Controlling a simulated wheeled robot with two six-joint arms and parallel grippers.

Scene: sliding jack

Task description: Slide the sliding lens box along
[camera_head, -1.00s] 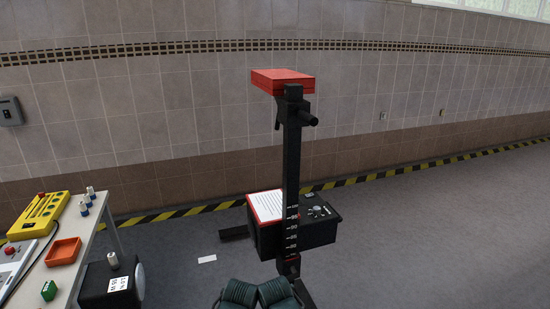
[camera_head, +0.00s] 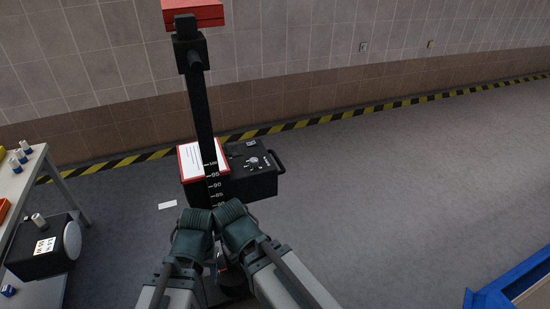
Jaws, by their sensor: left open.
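The sliding lens box (camera_head: 250,172) is a black box with a red-framed white sheet, knobs and a side handle. It sits at the black upright column (camera_head: 203,115), which carries a white number scale. A red box (camera_head: 192,13) sits at the column's top, cut by the picture's upper edge. My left gripper (camera_head: 194,222) is at the column's lower part, just below the lens box in the picture. My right gripper (camera_head: 236,218) is close beside it. Their fingertips are largely hidden behind my own wrists, and I cannot tell whether they touch the column.
A table (camera_head: 32,180) with small bottles and an orange tray stands at the left. A black device (camera_head: 42,250) with a round lens is by it. A blue-edged object (camera_head: 505,290) is at the bottom right. A striped line runs along the wall.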

